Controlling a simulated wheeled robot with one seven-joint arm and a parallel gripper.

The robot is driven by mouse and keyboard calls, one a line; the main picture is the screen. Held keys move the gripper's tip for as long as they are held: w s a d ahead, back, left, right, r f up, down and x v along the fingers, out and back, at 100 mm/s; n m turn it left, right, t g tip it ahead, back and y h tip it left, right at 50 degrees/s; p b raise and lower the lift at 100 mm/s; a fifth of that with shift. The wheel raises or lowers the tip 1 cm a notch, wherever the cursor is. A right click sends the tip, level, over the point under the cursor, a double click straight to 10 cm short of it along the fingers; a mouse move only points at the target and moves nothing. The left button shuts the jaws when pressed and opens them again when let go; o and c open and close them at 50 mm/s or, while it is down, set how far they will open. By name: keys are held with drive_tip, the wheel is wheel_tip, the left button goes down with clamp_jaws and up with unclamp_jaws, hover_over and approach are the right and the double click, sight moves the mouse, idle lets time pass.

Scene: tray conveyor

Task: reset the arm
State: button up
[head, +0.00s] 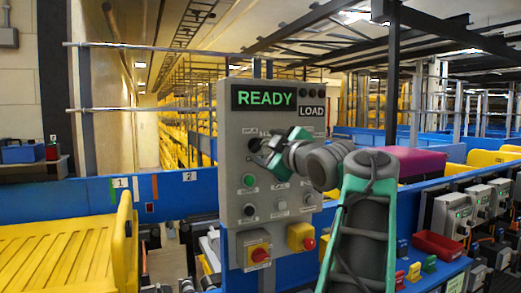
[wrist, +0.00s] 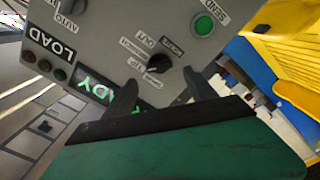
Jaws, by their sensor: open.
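My gripper (head: 262,152) is in front of the grey control panel (head: 238,180), over its upper middle. In the wrist view its two dark fingers (wrist: 159,77) are apart, with nothing held between them. A black selector knob (wrist: 157,63) on the panel shows just beyond the gap between the fingertips. I cannot tell whether a finger touches it. My green and grey arm (head: 365,210) reaches up from the lower right and hides part of the panel's right side.
The panel has a lit READY display (head: 264,97), a LOAD label (head: 311,111), a green SEND button (wrist: 204,25) and a red knob on a yellow plate (head: 259,254). A yellow tray (head: 60,262) is at left. A red bin (head: 437,246) is at right.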

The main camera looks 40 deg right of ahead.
drive_tip(key=shift+v, duration=1.15)
